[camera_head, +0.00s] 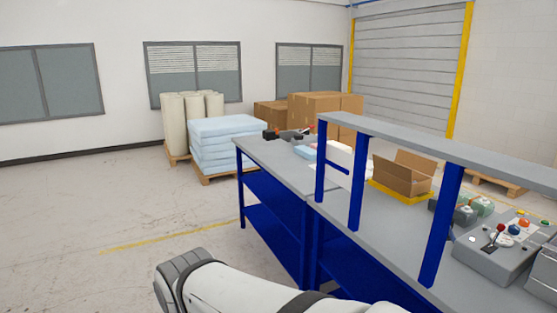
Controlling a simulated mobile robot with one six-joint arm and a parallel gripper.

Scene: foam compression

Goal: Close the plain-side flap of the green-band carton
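An open brown carton (404,174) sits on a yellow base (380,191) on the grey workbench top (362,222). Its raised flaps show at the back and right. I see no green band on it from here, and I cannot tell which flap is on the plain side. A blue shelf post stands just left of it. My white and grey arm crosses the bottom of the view, well apart from the carton. My gripper does not show.
A control box (490,262) with coloured buttons and a red-knobbed lever stands at the right. Blue posts (440,230) and a raised grey shelf (440,150) partly block the bench. Blue foam sheets (222,145) are stacked behind. The floor at left is clear.

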